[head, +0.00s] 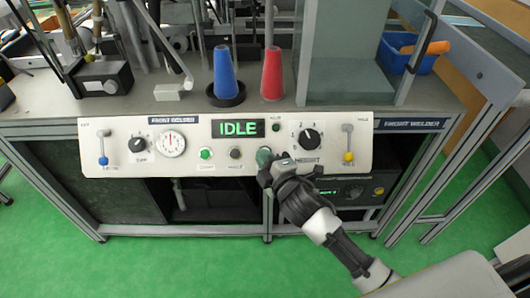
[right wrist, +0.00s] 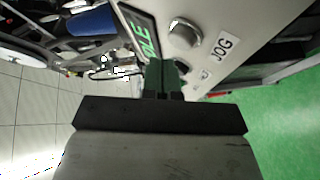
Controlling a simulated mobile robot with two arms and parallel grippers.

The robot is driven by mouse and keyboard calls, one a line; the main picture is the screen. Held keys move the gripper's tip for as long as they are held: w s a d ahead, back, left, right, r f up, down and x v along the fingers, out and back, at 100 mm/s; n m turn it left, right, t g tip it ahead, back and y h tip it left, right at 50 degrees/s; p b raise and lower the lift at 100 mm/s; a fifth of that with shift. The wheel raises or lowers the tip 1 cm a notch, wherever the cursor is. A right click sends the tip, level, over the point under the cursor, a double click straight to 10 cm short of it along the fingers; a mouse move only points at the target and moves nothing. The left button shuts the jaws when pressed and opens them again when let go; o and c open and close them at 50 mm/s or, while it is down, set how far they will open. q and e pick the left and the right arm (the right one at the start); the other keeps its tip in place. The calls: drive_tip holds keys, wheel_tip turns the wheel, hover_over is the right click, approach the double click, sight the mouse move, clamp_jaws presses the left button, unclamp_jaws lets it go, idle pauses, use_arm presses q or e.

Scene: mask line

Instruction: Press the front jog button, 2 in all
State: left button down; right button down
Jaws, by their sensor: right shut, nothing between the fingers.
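The front welder's control panel (head: 190,139) faces me across the bench front, with a lit display (head: 238,128) reading IDLE. My right gripper (head: 265,157) is shut and empty, its green-tipped fingers over the panel just below the display's right end. In the right wrist view its fingers (right wrist: 165,77) are together, near a round silver button or knob (right wrist: 185,33) beside the JOG label (right wrist: 225,47). I cannot tell whether they touch the panel. In the head view the gripper hides part of the panel there. My left gripper is not in view.
Left of my gripper are a green button (head: 205,153) and a brownish button (head: 235,153). Right is the height dial (head: 309,138). A blue cone (head: 224,72) and a red cone (head: 272,72) stand on the bench. Green floor lies open in front.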

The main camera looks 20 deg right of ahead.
drive_tip(key=shift+w, duration=0.1)
idle(0.6)
drive_tip(key=shift+w+d+f, duration=0.1)
drive_tip(key=shift+w+f, duration=0.15)
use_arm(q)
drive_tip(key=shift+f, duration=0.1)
use_arm(e)
drive_tip(key=shift+f, duration=0.1)
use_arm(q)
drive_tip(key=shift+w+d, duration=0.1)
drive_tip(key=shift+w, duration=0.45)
use_arm(e)
drive_tip(key=shift+w+d+f, duration=0.1)
drive_tip(key=shift+w+f, duration=0.05)
drive_tip(key=shift+w, duration=0.15)
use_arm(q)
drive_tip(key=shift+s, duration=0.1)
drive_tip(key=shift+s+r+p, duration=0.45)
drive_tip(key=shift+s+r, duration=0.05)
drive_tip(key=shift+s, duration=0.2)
use_arm(e)
drive_tip(key=shift+s+a+r, duration=0.2)
drive_tip(key=shift+s+r, duration=0.25)
drive_tip(key=shift+s, duration=0.2)
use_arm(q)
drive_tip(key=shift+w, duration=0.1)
